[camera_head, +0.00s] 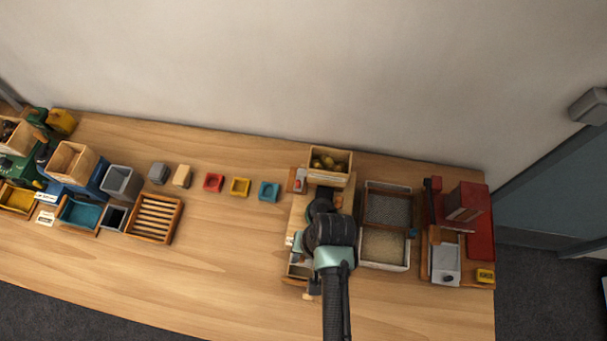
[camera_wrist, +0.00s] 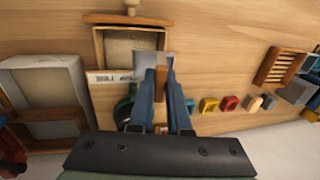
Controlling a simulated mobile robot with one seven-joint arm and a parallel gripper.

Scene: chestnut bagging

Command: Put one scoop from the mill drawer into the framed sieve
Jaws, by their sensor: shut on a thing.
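The mill drawer (camera_wrist: 128,42) is a wooden tray with pale contents, pulled out at the top of the wrist view; in the head view the drawer (camera_head: 299,270) is partly hidden by my arm. My gripper (camera_wrist: 163,80) is shut on the wooden handle of a scoop. The scoop's grey bowl (camera_wrist: 149,61) is beside the drawer's near edge in the wrist view; its contents cannot be made out. The framed sieve (camera_head: 388,209), a dark mesh in a frame, lies right of my arm. In the wrist view the sieve (camera_wrist: 42,128) is at lower left.
A pale-filled tray (camera_head: 384,249) adjoins the sieve. A wooden box of chestnuts (camera_head: 330,161) stands behind the mill. A red machine (camera_head: 465,205) is at the right. Small red, yellow and teal trays (camera_head: 269,192) lie left. The table's left front is clear.

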